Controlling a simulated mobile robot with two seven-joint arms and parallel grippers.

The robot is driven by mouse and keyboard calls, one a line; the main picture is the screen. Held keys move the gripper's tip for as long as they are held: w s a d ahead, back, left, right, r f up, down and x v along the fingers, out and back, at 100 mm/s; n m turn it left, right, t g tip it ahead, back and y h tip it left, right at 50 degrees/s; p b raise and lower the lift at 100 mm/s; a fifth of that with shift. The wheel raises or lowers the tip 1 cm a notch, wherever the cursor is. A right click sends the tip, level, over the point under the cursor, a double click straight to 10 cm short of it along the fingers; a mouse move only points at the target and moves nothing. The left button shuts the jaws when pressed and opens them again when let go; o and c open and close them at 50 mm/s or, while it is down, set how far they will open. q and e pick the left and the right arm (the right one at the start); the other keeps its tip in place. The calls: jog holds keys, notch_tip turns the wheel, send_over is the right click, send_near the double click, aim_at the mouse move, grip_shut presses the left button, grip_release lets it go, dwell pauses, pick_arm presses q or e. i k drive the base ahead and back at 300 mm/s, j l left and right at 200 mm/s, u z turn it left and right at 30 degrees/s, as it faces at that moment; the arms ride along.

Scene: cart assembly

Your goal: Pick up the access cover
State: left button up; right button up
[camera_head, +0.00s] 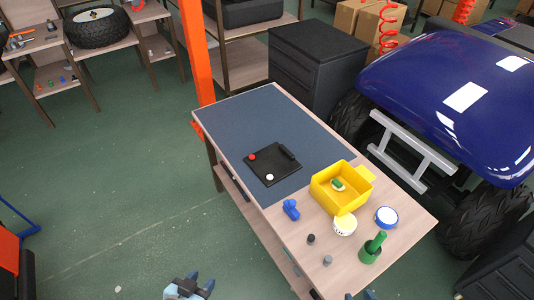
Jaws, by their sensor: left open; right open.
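A flat black plate (274,170), the only thing here that looks like an access cover, lies on the dark grey mat (255,120) of the work table. It has a raised black bar along its right edge. A red round piece (252,157) and a white round piece (269,177) sit on it. My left gripper (189,287) is open and empty at the bottom edge, in front of the table and well short of the plate. My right gripper (360,296) is open; only its tips show at the bottom edge, near the table's front right part.
Right of the mat stand a yellow bin (327,197) with a green-and-white piece inside, a blue clamp-like part (291,209), white and blue round parts, a green cylinder part (370,250) and small knobs. A blue-bodied vehicle (450,90) stands right of the table.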

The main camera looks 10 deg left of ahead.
aim_at(275, 159)
jog(key=i+j, duration=0.2)
jog(key=j, duration=0.15)
jog(key=i+j, duration=0.15)
jog(key=j, duration=0.2)
jog(key=i+j, duration=0.2)
jog(key=j, duration=0.15)
